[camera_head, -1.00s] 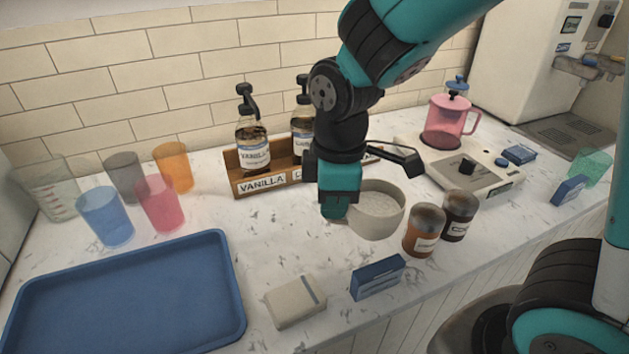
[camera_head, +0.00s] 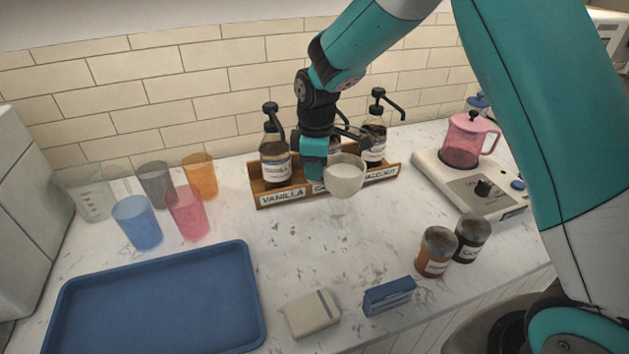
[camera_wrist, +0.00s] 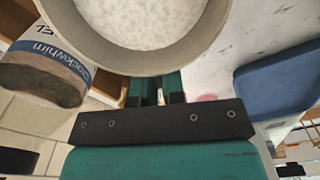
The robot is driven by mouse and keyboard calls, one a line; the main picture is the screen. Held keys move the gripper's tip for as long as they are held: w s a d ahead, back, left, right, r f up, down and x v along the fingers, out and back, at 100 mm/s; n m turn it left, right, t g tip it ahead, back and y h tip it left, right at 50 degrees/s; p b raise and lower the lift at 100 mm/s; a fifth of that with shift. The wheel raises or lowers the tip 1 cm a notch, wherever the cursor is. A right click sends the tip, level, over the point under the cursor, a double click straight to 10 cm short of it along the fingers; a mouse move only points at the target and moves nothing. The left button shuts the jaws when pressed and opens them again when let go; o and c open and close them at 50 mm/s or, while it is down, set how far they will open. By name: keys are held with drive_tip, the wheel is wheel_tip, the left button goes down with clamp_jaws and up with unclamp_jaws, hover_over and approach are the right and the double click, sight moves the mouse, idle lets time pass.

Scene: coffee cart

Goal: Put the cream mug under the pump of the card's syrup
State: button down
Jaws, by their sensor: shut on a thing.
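My gripper (camera_head: 322,160) is shut on the cream mug (camera_head: 346,180) and holds it upright in front of the syrup rack (camera_head: 272,199), near its middle. The mug holds something whitish and fills the top of the wrist view (camera_wrist: 150,62). A vanilla pump bottle (camera_head: 275,165) stands at the rack's left end and a hazelnut one (camera_head: 374,142) at its right end, by the plates below them. The middle bottle and most of its plate are hidden behind my gripper and the mug. I see no readable order card.
Several coloured cups (camera_head: 188,212) stand at the left, with a blue tray (camera_head: 250,300) in front. A pink press (camera_head: 466,142) stands right. The counter before the rack is clear.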

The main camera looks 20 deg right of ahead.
sight(314, 187)
drive_tip(key=shift+f+p, duration=0.5)
drive_tip(key=shift+f, duration=2)
drive_tip(key=shift+f, duration=0.15)
drive_tip(key=c, duration=1.5)
unclamp_jaws()
drive_tip(key=r+b, duration=0.1)
drive_tip(key=r, duration=0.5)
drive_tip(key=r+b, duration=0.1)
drive_tip(key=r, duration=0.5)
drive_tip(key=shift+s+d+r, duration=0.1)
drive_tip(key=shift+s+d, duration=0.05)
drive_tip(key=shift+d, duration=0.05)
drive_tip(key=s+a+r+m+y, duration=0.2)
drive_tip(key=s+r+m, duration=0.1)
drive_tip(key=s, duration=1.1)
drive_tip(key=s+a+r+m+y, duration=0.1)
drive_tip(key=s+a+r+m, duration=0.1)
drive_tip(key=s, duration=1.3)
drive_tip(key=shift+r+m+y, duration=0.4)
drive_tip(key=shift+r+m, duration=0.3)
drive_tip(key=shift+r, duration=0.25)
